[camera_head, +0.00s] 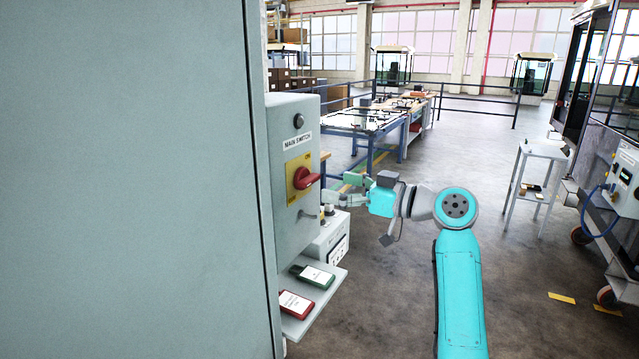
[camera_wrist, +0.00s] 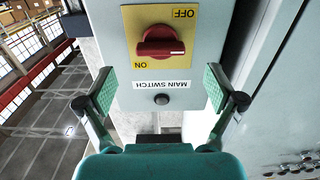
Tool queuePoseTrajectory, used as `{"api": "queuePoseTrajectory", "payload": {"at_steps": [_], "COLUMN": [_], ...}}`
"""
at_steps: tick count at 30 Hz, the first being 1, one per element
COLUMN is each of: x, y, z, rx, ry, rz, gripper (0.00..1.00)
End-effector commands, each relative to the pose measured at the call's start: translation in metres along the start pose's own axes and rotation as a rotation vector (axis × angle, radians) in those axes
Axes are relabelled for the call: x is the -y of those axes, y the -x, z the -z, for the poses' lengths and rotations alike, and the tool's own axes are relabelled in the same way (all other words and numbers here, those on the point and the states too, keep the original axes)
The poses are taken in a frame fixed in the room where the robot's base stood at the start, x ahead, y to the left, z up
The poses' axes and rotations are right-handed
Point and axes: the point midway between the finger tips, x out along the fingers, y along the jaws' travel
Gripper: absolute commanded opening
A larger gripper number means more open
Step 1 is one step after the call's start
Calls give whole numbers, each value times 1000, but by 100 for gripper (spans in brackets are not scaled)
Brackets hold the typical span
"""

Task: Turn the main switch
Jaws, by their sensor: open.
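The main switch is a red rotary handle (camera_head: 306,178) on a yellow plate (camera_head: 292,167), on the front of a grey box. In the wrist view the handle (camera_wrist: 160,42) appears upside down and lies roughly level, with a white mark near its right end. The plate there reads OFF at upper right and ON at lower left. A MAIN SWITCH label (camera_head: 298,142) is above the plate in the head view. My gripper (camera_head: 338,190) is open and empty, facing the switch and apart from it. In the wrist view its green-padded fingers (camera_wrist: 163,90) are spread wide.
A small shelf (camera_head: 298,325) below the box holds a red lockout card (camera_head: 295,305) and a green one (camera_head: 312,276). A tall grey cabinet (camera_head: 130,180) fills the left. Workbenches (camera_head: 365,122) stand behind. Open floor lies to the right, with a small trolley table (camera_head: 543,150).

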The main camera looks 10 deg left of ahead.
Motion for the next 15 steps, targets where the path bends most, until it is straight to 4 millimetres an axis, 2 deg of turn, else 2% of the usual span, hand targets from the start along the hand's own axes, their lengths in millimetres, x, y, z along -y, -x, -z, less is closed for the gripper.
{"api": "queuePoseTrajectory", "payload": {"at_steps": [3, 6, 10, 15], "x": [-1, 0, 0, 0], "y": [23, 36, 47, 50], "z": [-1, -1, 0, 0], "rx": [0, 0, 0, 0], "ry": [0, 0, 0, -1], "rz": [-2, -1, 0, 1], "gripper": [93, 93, 93, 93]}}
